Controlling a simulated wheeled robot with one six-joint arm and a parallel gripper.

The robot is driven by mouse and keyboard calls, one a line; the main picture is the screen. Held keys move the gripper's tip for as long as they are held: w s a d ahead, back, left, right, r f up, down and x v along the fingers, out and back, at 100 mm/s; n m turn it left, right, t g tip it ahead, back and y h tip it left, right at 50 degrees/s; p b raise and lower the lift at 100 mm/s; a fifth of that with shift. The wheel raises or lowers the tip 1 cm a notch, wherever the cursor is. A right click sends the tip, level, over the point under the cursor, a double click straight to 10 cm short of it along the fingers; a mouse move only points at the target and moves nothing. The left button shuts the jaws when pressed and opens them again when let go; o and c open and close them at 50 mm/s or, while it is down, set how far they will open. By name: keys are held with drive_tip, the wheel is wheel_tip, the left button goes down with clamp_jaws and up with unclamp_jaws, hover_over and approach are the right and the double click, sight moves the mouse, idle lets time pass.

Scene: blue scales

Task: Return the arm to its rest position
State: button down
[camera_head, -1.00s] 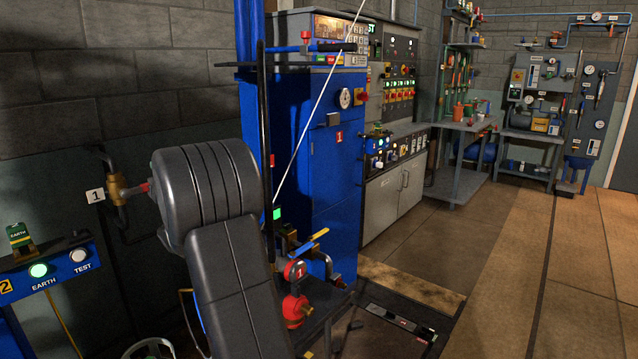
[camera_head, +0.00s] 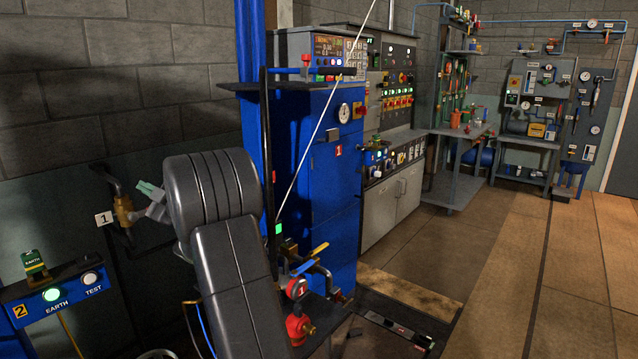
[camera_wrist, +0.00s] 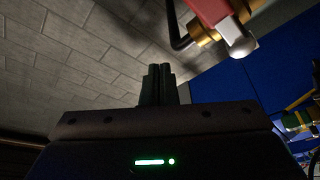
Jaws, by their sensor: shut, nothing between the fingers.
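My dark grey arm fills the lower middle of the head view, with its thick rounded joint at the top. My gripper (camera_head: 148,190) shows only partly at the left of that joint, in front of the wall; the rest of it is hidden behind the arm. In the wrist view my gripper (camera_wrist: 158,85) has its two dark fingers together, with nothing between them. It points toward the grey block wall (camera_wrist: 75,55).
A brass valve on a pipe (camera_head: 124,212), beside a "1" label, is close to my gripper. A red and brass fitting (camera_wrist: 215,20) is near in the wrist view. A blue cabinet (camera_head: 325,200) stands right of my arm, an EARTH/TEST panel (camera_head: 55,300) at left. Floor at right (camera_head: 500,300) is clear.

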drive_tip(key=shift+s+a+r+n+g+h+p, duration=0.2)
drive_tip(key=shift+s+a+n+g+p, duration=0.35)
drive_tip(key=shift+n, duration=0.75)
drive_tip(key=shift+s+a+r+n+g+h+p, duration=0.1)
drive_tip(key=shift+s+a+n+g+h+p, duration=0.15)
drive_tip(key=shift+s+a+n+p, duration=0.75)
drive_tip(key=shift+s+r+n+g+h+p, duration=0.2)
drive_tip(key=shift+s+n+g+p, duration=0.25)
drive_tip(key=shift+n, duration=1.15)
drive_tip(key=shift+w+d, duration=0.1)
